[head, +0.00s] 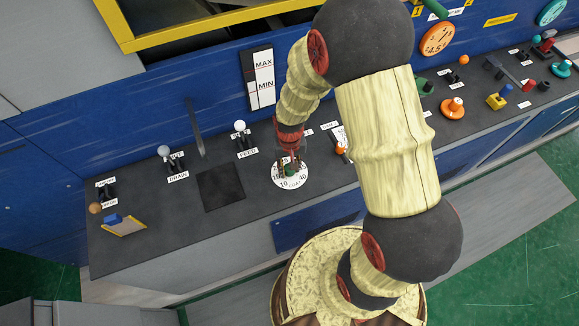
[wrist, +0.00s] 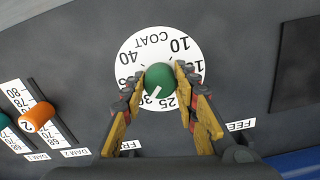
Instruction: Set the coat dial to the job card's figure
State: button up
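The coat dial is a round white plate (head: 281,181) marked COAT, with a green knob (wrist: 160,76) at its centre; the plate also shows in the wrist view (wrist: 138,52). Figures 10, 25 and 40 can be read, and another beside 25 is partly covered. The knob's white mark points towards the 25 side, near the partly covered figure. My gripper (wrist: 159,70) has one finger on each side of the knob, fingertips very close to it. I cannot tell whether they press on it. I can make out no readable job card.
An orange slider (wrist: 37,116) and a FEED label (wrist: 241,125) flank the dial. White-knobbed levers (head: 239,126) and a dark square pad (head: 221,188) lie to the left in the head view. A MAX/MIN gauge (head: 264,76) stands behind. Several coloured controls crowd the right end.

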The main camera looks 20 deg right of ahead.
jog(key=o, duration=0.4)
jog(key=shift+o, duration=0.2)
notch_tip(320, 180, up, 12)
dwell(0.5)
dwell(0.5)
jog(key=s+r+n+t+b, duration=0.2)
jog(key=s+r+t+b, duration=0.3)
jog(key=s+r, duration=0.9)
jog(key=r+b, duration=0.1)
jog(key=b, duration=0.2)
jog(key=shift+r+t, duration=0.3)
